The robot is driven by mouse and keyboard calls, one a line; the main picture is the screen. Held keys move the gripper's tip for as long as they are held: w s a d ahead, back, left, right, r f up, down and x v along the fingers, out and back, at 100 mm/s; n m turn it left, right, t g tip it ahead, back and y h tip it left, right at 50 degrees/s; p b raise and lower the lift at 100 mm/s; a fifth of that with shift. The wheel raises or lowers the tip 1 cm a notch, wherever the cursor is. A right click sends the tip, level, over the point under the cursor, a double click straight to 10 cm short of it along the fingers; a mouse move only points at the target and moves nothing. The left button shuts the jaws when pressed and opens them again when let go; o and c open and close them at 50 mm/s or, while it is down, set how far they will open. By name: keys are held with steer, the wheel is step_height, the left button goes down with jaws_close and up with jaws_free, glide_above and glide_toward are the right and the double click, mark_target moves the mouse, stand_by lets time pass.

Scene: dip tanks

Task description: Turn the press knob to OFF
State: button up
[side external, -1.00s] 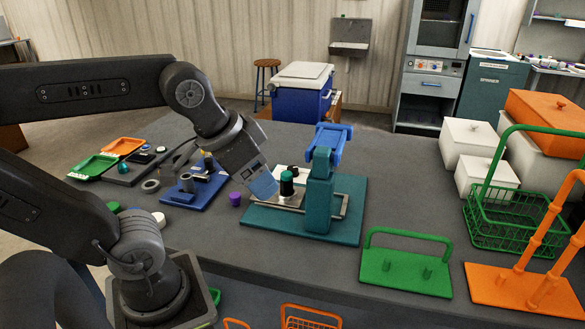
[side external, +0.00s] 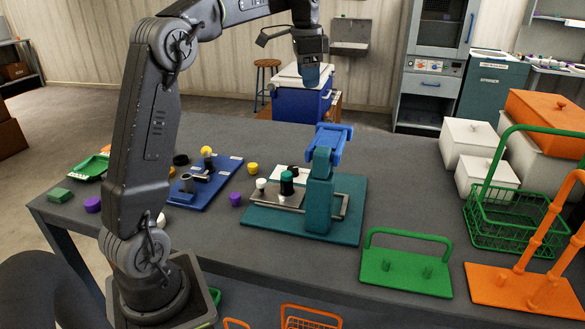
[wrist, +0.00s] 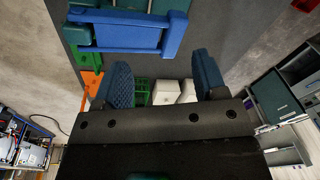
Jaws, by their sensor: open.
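The press stands on a teal base (side external: 258,222) in the side view, with a teal column (side external: 319,205) and a blue lever frame (side external: 331,141) on top. A metal plate on the base carries a dark cylinder with a green top (side external: 287,183) and a small white-topped piece (side external: 261,184). I cannot tell which part is the press knob, and no OFF mark is readable. My gripper (side external: 311,82) is high above and behind the press, pointing down. In the wrist view its fingers (wrist: 164,78) are apart with nothing between them; the blue lever frame (wrist: 130,38) shows beyond them.
A blue fixture board (side external: 207,188), a yellow cup (side external: 252,168) and a purple cup (side external: 235,199) are left of the press. A green handled plate (side external: 404,271), a green basket (side external: 513,219) and white boxes (side external: 481,142) are right. Table behind the press is clear.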

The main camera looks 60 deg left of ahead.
steer(key=w+a+f+m+g, duration=0.15)
steer(key=a+f, duration=0.45)
steer(key=a, duration=0.6)
glide_above(293, 168)
step_height(293, 168, down, 14)
steer(key=r, duration=0.1)
steer(key=shift+h, duration=0.3)
step_height(293, 168, down, 14)
steer(key=shift+a+f, duration=0.1)
steer(key=shift+c, duration=0.2)
steer(key=c, duration=0.9)
